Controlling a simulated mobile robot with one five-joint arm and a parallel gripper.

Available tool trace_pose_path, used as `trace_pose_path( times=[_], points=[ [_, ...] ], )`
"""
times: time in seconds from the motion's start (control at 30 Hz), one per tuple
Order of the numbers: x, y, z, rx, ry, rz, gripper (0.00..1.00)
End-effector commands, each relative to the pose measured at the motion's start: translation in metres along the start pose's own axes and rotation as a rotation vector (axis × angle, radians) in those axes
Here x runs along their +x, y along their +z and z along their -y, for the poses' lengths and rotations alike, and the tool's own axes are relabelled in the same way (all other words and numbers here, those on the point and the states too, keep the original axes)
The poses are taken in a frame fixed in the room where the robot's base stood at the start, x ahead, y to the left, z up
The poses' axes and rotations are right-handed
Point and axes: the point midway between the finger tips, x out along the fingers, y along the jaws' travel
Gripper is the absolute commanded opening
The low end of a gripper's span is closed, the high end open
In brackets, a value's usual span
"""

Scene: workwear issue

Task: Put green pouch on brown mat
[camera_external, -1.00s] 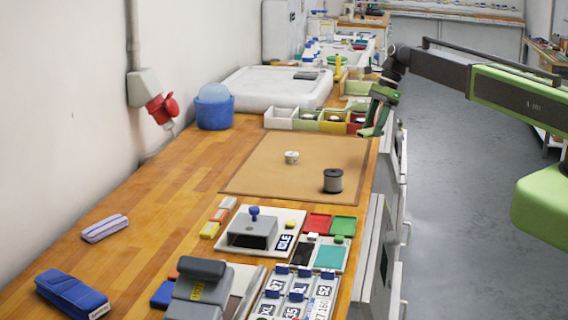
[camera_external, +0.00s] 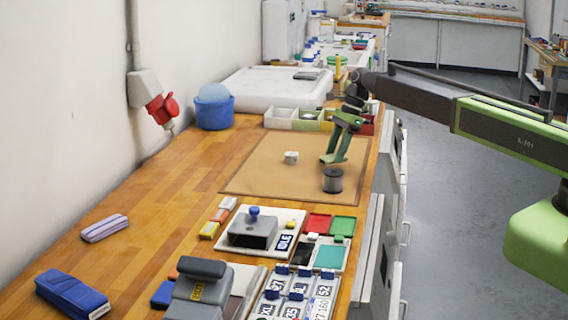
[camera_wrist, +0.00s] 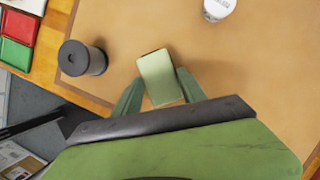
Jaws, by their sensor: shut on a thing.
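The green pouch (camera_wrist: 158,72) is a pale green, rounded rectangle between my fingers in the wrist view. My gripper (camera_wrist: 160,90) is shut on it. In the external view my gripper (camera_external: 334,158) is over the right part of the brown mat (camera_external: 262,162), behind the dark spool. The pouch is hard to tell from my green fingers there. The mat (camera_wrist: 245,75) also lies below the pouch in the wrist view. I cannot tell whether the pouch touches the mat or hangs just above it.
A dark spool (camera_external: 333,181) and a small white roll (camera_external: 291,157) are on the mat close to my gripper. Open bins (camera_external: 308,121) line its back edge. A stamp tray (camera_external: 262,230) and colour pads (camera_external: 330,256) lie in front. The mat's left part is clear.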

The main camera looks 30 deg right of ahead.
Motion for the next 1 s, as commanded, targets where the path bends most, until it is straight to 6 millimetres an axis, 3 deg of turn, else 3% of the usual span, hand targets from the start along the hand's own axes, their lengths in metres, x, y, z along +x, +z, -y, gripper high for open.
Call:
trace_pose_path(
  times=[0.03,0.13,0.5,0.53,0.7,1.0],
  points=[
    [0.018,-0.007,0.001,0.0,0.0,0.0,0.0],
    [0.031,-0.012,0.001,0.0,0.0,0.0,0.0],
    [0.031,-0.013,0.001,0.0,0.0,0.0,0.0],
    [0.03,-0.013,0.001,0.0,0.0,0.0,0.49],
    [0.029,-0.012,0.001,0.0,0.0,0.0,0.71],
    [0.029,-0.012,0.001,0.0,0.0,0.0,0.71]
  ],
)
